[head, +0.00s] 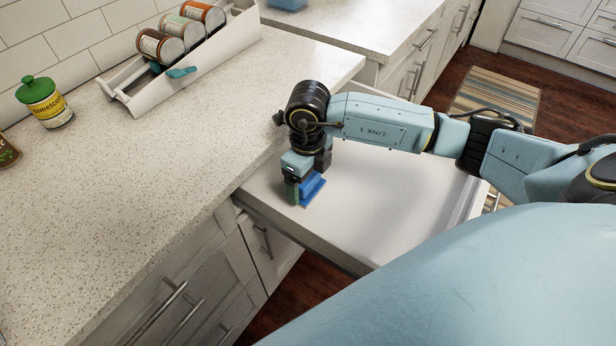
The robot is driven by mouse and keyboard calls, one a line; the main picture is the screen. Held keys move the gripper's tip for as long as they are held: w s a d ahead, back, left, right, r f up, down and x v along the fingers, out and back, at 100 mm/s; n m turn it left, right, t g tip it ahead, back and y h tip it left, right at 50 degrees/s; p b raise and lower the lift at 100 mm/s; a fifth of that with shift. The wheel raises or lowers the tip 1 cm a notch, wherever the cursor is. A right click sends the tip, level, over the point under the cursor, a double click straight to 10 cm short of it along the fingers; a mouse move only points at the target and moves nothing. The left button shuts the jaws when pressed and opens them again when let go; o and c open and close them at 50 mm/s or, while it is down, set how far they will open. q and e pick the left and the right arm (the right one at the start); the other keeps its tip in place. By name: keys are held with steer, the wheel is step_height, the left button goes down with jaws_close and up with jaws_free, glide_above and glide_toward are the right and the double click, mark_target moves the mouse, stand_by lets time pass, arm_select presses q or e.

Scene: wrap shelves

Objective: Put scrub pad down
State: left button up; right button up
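The scrub pad (313,190) is blue and shows under and between the fingers of my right gripper (306,180). A green strip shows along its left side. The gripper points down over a white surface (375,205) and looks shut on the pad. The fingers hide part of the pad. The pad is very low over the white surface, near its left edge beside the counter; I cannot tell whether it touches. My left gripper is not in view.
The speckled counter (130,200) lies to the left. On it are a white rack (195,75) with cans and a yellow can with a green lid (45,103). Most of the white surface right of the gripper is clear. A striped rug (495,100) lies on the floor behind.

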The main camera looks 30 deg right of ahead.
mark_target(308, 180)
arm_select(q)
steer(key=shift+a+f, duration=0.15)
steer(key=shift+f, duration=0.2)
arm_select(e)
steer(key=shift+f, duration=0.35)
steer(key=shift+f, duration=0.2)
steer(key=r+p, duration=0.2)
steer(key=r, duration=0.1)
steer(key=r+p, duration=0.2)
steer(key=r, duration=0.1)
steer(key=shift+s+a, duration=0.1)
steer(key=shift+s, duration=0.1)
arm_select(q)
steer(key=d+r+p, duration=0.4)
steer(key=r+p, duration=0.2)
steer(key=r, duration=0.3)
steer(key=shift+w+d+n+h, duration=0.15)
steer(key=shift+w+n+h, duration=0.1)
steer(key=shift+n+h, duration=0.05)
arm_select(e)
step_height(308, 180, up, 8)
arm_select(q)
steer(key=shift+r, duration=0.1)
arm_select(e)
steer(key=shift+s, duration=0.1)
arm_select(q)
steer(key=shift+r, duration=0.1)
arm_select(e)
steer(key=shift+r, duration=0.15)
